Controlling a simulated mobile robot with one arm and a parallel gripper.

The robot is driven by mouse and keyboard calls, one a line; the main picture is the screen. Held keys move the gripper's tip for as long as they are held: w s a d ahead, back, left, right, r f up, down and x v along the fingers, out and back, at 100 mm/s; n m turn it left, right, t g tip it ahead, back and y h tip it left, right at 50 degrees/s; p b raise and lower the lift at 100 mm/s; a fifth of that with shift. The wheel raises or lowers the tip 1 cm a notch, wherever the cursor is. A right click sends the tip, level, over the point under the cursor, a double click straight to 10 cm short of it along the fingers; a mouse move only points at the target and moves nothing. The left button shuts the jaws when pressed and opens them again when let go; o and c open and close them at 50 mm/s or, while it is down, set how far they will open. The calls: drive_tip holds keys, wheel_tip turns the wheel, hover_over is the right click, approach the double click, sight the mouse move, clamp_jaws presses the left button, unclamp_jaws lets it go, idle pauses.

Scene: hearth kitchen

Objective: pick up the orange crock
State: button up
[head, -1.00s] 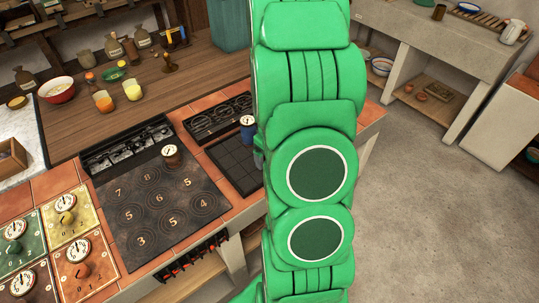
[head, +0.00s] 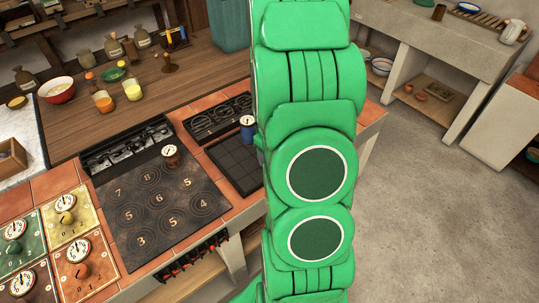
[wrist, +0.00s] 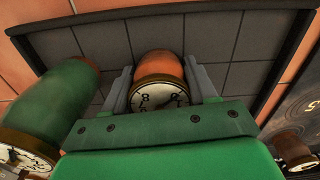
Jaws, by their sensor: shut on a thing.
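The orange crock (wrist: 158,68) is in the wrist view, with a pale, dial-like top marked with figures facing the camera. My gripper (wrist: 160,84) has one grey finger on each side of it and is shut on it. The crock is over or on a dark tiled panel; I cannot tell whether it touches the panel. In the head view my green arm hides the gripper and the orange crock.
A green crock (wrist: 55,105) is close to the left of my gripper. A brown crock (head: 171,155) stands on the dark hob (head: 150,225). A blue crock (head: 247,127) stands on the tiled panel (head: 232,157) beside my arm. Glasses and bowls are on the wooden counter behind.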

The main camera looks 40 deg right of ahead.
drive_tip(key=shift+r, duration=0.6)
wheel_tip(320, 180, up, 2)
drive_tip(key=shift+r, duration=0.15)
drive_tip(key=s+a+r, duration=0.6)
drive_tip(key=s+r, duration=0.3)
drive_tip(key=s, duration=0.3)
drive_tip(key=shift+a+r, duration=0.2)
drive_tip(key=shift+a, duration=0.15)
